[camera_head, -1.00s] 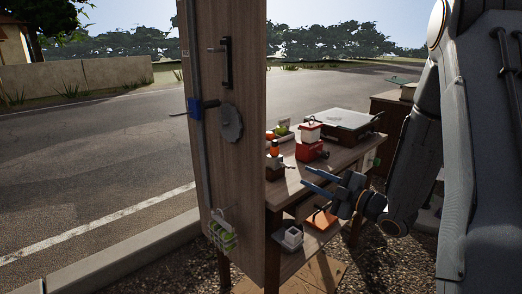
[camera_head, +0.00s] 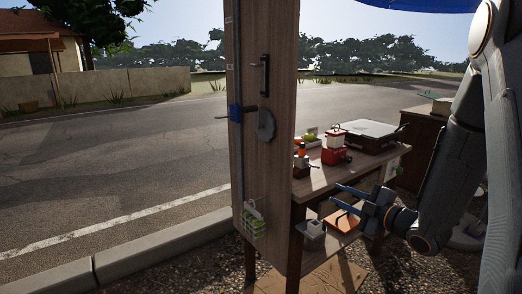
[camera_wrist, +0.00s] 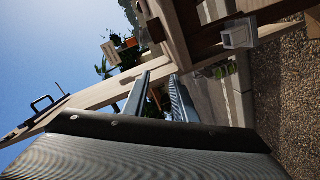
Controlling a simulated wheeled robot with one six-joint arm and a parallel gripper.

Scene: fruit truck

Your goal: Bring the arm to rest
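My arm (camera_head: 452,160) hangs down on the right side of the head view, with its lower links bent toward the wooden stand. My gripper (camera_head: 347,197) points left in front of the stand's shelves, its two blue-grey fingers apart with nothing between them. In the wrist view my gripper (camera_wrist: 160,95) also shows two separate fingers with a gap. The fingers are near the front edge of the wooden table (camera_head: 325,182), and I cannot tell the exact distance. They do not appear to hold anything.
A tall wooden panel (camera_head: 268,190) stands left of the gripper, with a wire basket (camera_head: 252,222) on it. The table bears a red-and-white device (camera_head: 335,147) and a dark flat appliance (camera_head: 370,136). Open road lies left.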

